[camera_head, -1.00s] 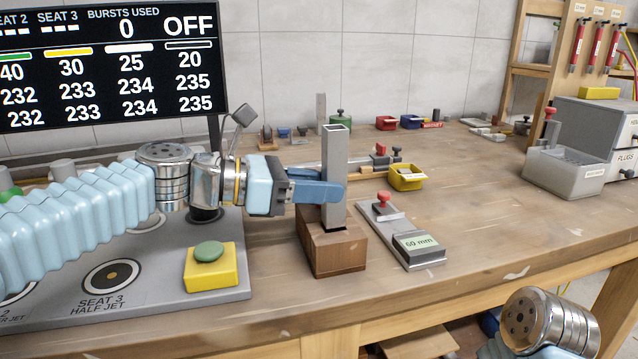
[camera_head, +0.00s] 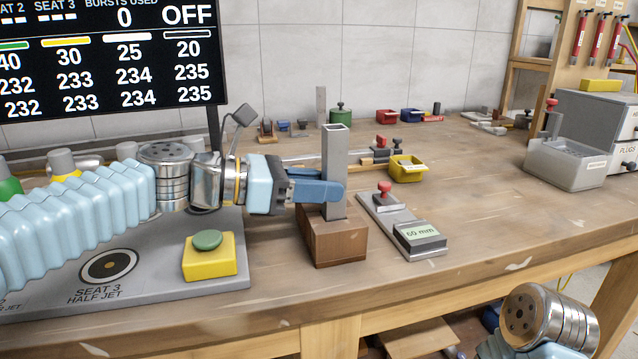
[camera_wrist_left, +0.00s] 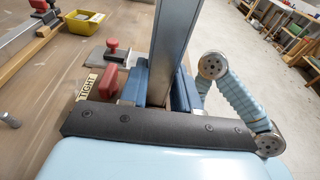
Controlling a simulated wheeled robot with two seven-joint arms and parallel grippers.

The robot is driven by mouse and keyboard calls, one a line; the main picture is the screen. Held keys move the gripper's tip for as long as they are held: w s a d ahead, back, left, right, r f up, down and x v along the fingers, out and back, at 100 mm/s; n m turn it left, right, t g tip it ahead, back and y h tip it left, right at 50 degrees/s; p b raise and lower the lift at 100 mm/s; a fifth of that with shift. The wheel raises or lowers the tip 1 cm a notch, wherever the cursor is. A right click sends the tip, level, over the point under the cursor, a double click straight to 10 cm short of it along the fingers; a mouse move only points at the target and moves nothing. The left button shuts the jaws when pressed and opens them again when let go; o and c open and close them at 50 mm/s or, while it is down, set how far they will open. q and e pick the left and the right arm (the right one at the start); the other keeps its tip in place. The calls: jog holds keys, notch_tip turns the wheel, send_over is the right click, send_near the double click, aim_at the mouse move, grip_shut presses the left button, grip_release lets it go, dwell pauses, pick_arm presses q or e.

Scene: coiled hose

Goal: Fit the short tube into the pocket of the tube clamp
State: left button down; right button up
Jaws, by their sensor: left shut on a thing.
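The short tube is an upright square grey metal tube (camera_head: 335,160). It also fills the middle of the left wrist view (camera_wrist_left: 170,45). My left gripper (camera_head: 328,190) is shut on it at mid-height, from the left. The tube's lower end goes into the top of a brown wooden block (camera_head: 338,248), apparently the tube clamp; how deep it goes is hidden. In the left wrist view a red handle (camera_wrist_left: 108,76) and a "TIGHT" label (camera_wrist_left: 87,86) show close left of the tube. My right gripper is out of view.
A grey plate with a red knob (camera_head: 384,188) and a 60 mm block (camera_head: 420,238) lies right of the wooden block. A yellow box with a green button (camera_head: 208,257) stands left. A yellow bin (camera_head: 407,170) is behind. The bench's right part is largely clear.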

aim_at(324, 208)
pick_arm(q)
jog(key=shift+f+b, duration=1.25)
jog(key=shift+f, duration=0.45)
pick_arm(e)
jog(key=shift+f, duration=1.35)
pick_arm(q)
jog(key=c, duration=0.7)
grip_release()
jog(key=shift+c, duration=0.2)
jog(key=shift+f, duration=0.1)
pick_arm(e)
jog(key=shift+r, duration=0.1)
